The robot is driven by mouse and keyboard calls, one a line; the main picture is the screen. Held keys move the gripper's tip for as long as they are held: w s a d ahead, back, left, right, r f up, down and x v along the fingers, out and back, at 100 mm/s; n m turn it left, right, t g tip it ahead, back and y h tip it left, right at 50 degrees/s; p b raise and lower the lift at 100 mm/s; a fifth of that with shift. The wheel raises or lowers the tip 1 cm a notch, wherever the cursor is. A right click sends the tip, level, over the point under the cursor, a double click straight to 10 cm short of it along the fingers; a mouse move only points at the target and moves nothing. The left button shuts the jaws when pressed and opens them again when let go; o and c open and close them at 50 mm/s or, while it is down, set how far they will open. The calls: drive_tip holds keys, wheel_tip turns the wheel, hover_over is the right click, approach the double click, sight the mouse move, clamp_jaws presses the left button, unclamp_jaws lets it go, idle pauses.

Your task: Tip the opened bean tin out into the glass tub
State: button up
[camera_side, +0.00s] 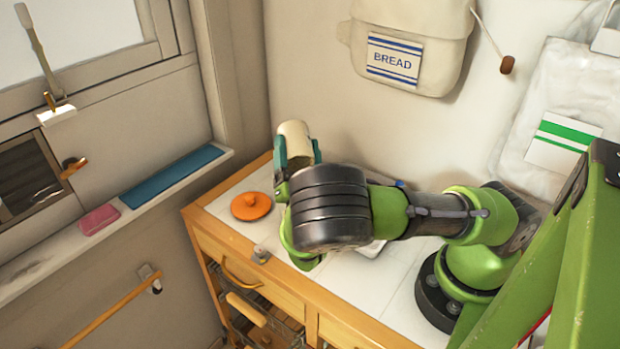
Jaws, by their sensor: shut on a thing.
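My gripper (297,150) has teal fingers and is shut on a cream-coloured cylinder, which looks like the bean tin (293,130). The tin is held above the back left part of the cabinet top, near the wall. It looks slightly tilted, and its opening and contents cannot be made out. My wrist and arm cover much of the worktop. I cannot make out the glass tub in this view.
An orange round lid (251,206) lies on the white worktop (228,203) at the left. A small grey item (261,254) sits at the front edge. A pale object (371,249) shows partly under my arm. A bread bag (410,45) hangs on the wall behind.

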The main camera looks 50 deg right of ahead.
drive_tip(key=shift+s+a+r+t+h, duration=0.1)
drive_tip(key=shift+s+a+t+h, duration=0.05)
drive_tip(key=shift+t+h, duration=0.25)
idle(0.4)
drive_tip(key=shift+d+g+y, duration=0.3)
drive_tip(key=shift+g+y, duration=0.1)
drive_tip(key=shift+g, duration=0.3)
drive_tip(key=shift+w+d+f+g+y, duration=0.1)
drive_tip(key=shift+w+f+g+y, duration=0.15)
drive_tip(key=shift+f+y, duration=0.2)
drive_tip(key=shift+w+d+f+g+y, duration=0.15)
drive_tip(key=shift+f+g+y, duration=0.15)
drive_tip(key=shift+f, duration=0.2)
drive_tip(key=shift+w+a+y, duration=0.1)
drive_tip(key=shift+y, duration=0.15)
drive_tip(key=shift+g, duration=0.25)
